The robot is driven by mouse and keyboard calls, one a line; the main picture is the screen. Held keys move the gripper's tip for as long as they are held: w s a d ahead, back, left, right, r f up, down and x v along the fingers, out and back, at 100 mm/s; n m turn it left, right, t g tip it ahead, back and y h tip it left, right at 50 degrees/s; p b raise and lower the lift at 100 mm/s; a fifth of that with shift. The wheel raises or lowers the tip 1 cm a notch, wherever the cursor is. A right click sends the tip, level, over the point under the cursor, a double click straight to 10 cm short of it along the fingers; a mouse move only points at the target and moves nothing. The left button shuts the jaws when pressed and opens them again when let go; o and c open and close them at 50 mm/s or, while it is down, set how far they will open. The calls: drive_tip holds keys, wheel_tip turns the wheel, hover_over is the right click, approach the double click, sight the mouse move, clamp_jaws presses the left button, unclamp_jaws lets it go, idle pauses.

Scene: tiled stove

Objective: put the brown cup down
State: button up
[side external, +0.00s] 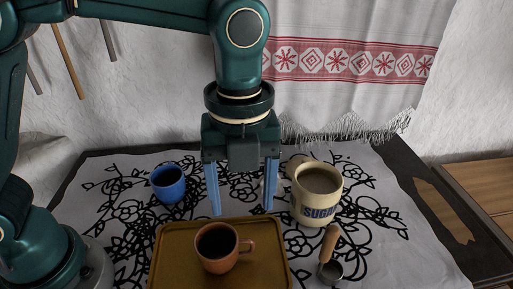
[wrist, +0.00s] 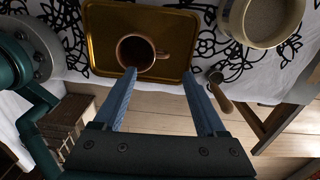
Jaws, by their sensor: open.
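The brown cup (side external: 217,247) stands upright on a brown tray (side external: 270,233), with its handle to the right and dark contents inside. It also shows in the wrist view (wrist: 136,52), on the tray (wrist: 100,22), beyond the fingertips. My gripper (side external: 243,212) is open and empty, with its blue fingers pointing down above the tray's far edge. In the side view the fingers are above and behind the cup. In the wrist view the gripper (wrist: 160,75) has its left fingertip close to the cup's near rim; I cannot tell whether they touch.
A blue cup (side external: 168,184) stands at the back left. A cream sugar pot (side external: 317,195) stands right of my gripper, close to the right finger. A wooden-handled scoop (side external: 329,254) lies right of the tray. A patterned cloth (side external: 400,235) covers the surface.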

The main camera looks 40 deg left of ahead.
drive_tip(key=s+a+r+n+t, duration=0.1)
drive_tip(key=s+a+n+t, duration=0.2)
drive_tip(key=a+n, duration=0.4)
drive_tip(key=s+a+r+n+t, duration=0.1)
drive_tip(key=s+a+n, duration=0.3)
drive_tip(key=n, duration=1.5)
drive_tip(key=a+t, duration=0.1)
drive_tip(key=a, duration=0.2)
drive_tip(key=shift+s+a+r+n+t, duration=0.15)
drive_tip(key=shift+s+a+n+t, duration=0.15)
drive_tip(key=shift+s+a+t, duration=0.1)
